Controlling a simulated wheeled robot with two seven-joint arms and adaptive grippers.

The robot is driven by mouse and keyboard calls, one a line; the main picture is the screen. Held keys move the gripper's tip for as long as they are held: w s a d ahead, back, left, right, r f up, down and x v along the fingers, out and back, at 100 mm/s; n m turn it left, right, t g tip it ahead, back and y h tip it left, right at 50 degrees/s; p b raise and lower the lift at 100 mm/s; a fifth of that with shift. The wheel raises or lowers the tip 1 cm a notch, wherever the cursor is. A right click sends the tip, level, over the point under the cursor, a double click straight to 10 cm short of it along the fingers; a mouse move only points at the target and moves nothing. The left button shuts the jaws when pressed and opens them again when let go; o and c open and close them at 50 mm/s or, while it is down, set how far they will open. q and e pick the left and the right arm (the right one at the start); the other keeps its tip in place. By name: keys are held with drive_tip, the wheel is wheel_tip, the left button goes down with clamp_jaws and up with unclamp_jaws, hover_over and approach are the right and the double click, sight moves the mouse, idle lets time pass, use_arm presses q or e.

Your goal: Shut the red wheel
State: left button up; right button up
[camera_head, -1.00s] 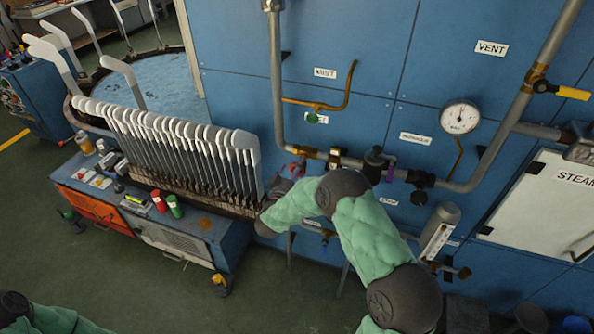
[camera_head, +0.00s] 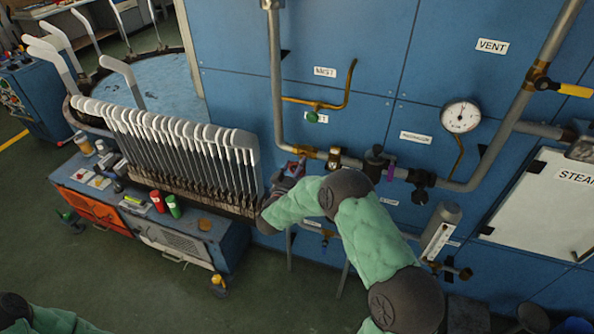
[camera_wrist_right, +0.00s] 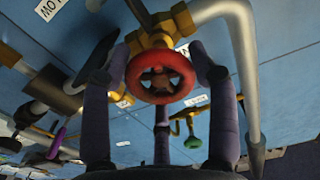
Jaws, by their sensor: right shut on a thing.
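The red wheel (camera_wrist_right: 160,98) is a small round handwheel on a brass valve (camera_wrist_right: 155,42), seen close in the right wrist view. My right gripper (camera_wrist_right: 162,74) is shut on it, with fingers to the left and right of the rim and another finger below. In the head view my right gripper (camera_head: 292,174) is at the pipe left of the middle valves, and my wrist hides most of the wheel. Only part of my left arm shows at the bottom left of the head view; its gripper is out of view.
A green wheel (camera_head: 312,117) sits on the brass pipe above. A purple lever (camera_head: 391,170) and black knobs (camera_head: 419,196) are to the right on the same pipe. A gauge (camera_head: 460,117) hangs higher up.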

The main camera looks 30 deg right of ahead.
drive_tip(key=shift+w+r+m+b, duration=0.15)
drive_tip(key=shift+m+b, duration=0.45)
drive_tip(key=shift+m, duration=0.4)
drive_tip(key=shift+r+m, duration=0.15)
drive_tip(key=shift+m, duration=0.45)
drive_tip(key=shift+d+r, duration=0.1)
drive_tip(key=o, duration=1.1)
drive_tip(key=shift+o, duration=0.2)
drive_tip(key=shift+f, duration=0.2)
drive_tip(key=shift+s+a, duration=0.2)
drive_tip(key=shift+a, duration=0.05)
drive_tip(key=v, duration=1.1)
drive_tip(key=shift+a, duration=0.25)
drive_tip(key=shift+s, duration=0.15)
